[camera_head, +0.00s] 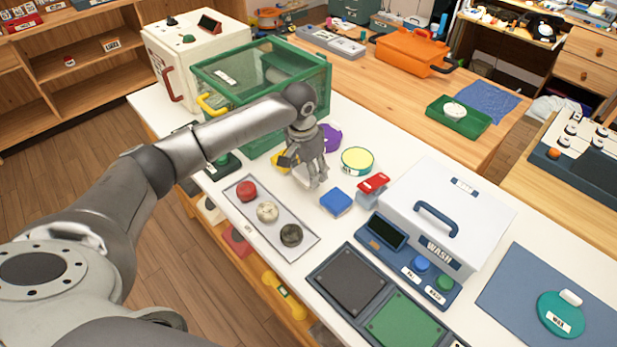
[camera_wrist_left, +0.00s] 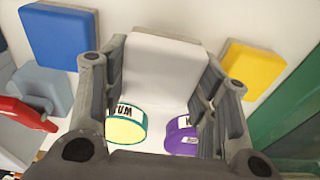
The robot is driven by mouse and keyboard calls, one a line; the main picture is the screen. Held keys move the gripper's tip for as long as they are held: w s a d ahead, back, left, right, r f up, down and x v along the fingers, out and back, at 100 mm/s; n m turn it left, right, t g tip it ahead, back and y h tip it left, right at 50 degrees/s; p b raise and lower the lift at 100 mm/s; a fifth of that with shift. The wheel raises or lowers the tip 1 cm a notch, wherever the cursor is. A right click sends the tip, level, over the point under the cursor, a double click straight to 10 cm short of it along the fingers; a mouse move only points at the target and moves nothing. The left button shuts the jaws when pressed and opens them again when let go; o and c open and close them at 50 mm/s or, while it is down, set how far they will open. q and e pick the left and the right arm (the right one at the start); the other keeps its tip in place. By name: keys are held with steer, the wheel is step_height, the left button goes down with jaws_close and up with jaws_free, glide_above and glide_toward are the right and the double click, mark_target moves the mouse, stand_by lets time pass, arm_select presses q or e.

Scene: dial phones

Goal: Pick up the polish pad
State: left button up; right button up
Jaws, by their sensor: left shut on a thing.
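My left gripper (camera_head: 312,180) points down at the white table, and its fingers are shut on a white pad (camera_head: 302,178). In the left wrist view the white pad (camera_wrist_left: 163,75) sits between the two fingers. Whether it touches the table is hard to tell. A blue pad (camera_head: 336,201) lies to its right and a yellow pad (camera_head: 281,160) to its left, partly behind the gripper. No readable label tells which one is the polish pad. My right gripper is not in view.
A yellow-topped round tin (camera_head: 357,160) and a purple tin (camera_head: 332,137) stand behind the gripper. A red-topped grey block (camera_head: 372,185) and a white wash box (camera_head: 445,215) are at right. A green clear-walled case (camera_head: 225,100) is behind the arm. A button panel (camera_head: 268,212) lies in front.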

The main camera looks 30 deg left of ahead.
arm_select(q)
steer(key=s+d+r, duration=0.6)
steer(key=s+r, duration=0.4)
steer(key=s, duration=0.2)
steer(key=shift+s+b, duration=0.3)
steer(key=shift+b, duration=0.1)
